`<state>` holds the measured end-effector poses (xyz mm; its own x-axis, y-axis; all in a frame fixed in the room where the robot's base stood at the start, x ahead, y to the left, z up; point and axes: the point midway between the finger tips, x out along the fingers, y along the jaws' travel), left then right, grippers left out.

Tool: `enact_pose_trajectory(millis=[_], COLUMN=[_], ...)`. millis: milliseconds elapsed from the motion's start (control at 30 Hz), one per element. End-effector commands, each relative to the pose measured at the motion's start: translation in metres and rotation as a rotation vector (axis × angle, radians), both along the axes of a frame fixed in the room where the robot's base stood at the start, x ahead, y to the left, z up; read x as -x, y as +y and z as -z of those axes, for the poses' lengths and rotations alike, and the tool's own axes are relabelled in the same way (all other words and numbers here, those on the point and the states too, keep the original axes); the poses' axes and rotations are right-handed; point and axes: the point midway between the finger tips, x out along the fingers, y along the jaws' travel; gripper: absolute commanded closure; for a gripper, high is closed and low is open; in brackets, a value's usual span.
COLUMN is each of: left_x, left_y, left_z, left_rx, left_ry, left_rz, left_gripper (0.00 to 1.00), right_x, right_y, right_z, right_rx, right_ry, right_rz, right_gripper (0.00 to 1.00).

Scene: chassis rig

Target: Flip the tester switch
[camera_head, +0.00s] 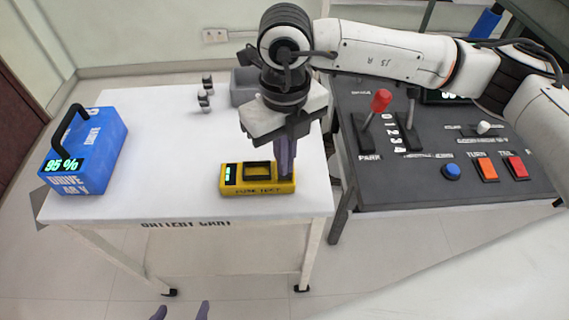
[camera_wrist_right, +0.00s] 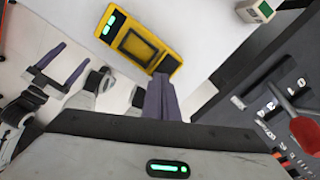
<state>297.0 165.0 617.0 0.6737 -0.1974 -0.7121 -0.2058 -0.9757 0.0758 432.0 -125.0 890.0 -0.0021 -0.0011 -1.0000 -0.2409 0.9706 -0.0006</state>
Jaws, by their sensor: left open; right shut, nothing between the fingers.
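The yellow tester (camera_head: 230,190) lies near the front edge of the white cart top, with a lit green display at its left end and a dark recess in its middle. It also shows in the right wrist view (camera_wrist_right: 120,22). My right gripper (camera_head: 286,178) is shut and empty, pointing down at the tester's right end. In the wrist view its fingertips (camera_wrist_right: 161,76) overlap that end; I cannot tell whether they touch. I cannot make out the switch; the fingers cover that end. My left gripper (camera_head: 180,311) is open and empty at the bottom edge, in front of the cart.
A blue battery box (camera_head: 95,155) with a black handle and "95 %" display stands on the cart's left. A grey block (camera_head: 243,88) and small dark parts (camera_head: 205,95) stand behind. The console (camera_head: 440,185) with a red-knobbed lever (camera_head: 381,101) stands right. The cart's middle is clear.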

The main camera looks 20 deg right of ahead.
Motion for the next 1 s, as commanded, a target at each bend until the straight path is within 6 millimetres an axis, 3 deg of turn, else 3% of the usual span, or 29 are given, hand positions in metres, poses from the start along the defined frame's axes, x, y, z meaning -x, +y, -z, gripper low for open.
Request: enact_pose_trajectory(millis=[633,1000], left_x=[0.0,-0.001], left_y=[0.001,0.001], left_z=[-0.029,-0.03], left_rx=[-0.001,0.0], left_ry=[-0.001,-0.002], left_rz=[-0.001,-0.001], left_gripper=[0.3,0.3], right_x=[0.0,0.0], right_y=[0.001,0.0], right_z=[-0.056,-0.06], right_rx=[-0.003,-0.001], right_ry=[-0.002,-0.002], right_rz=[-0.001,-0.001], right_gripper=[1.0,1.0])
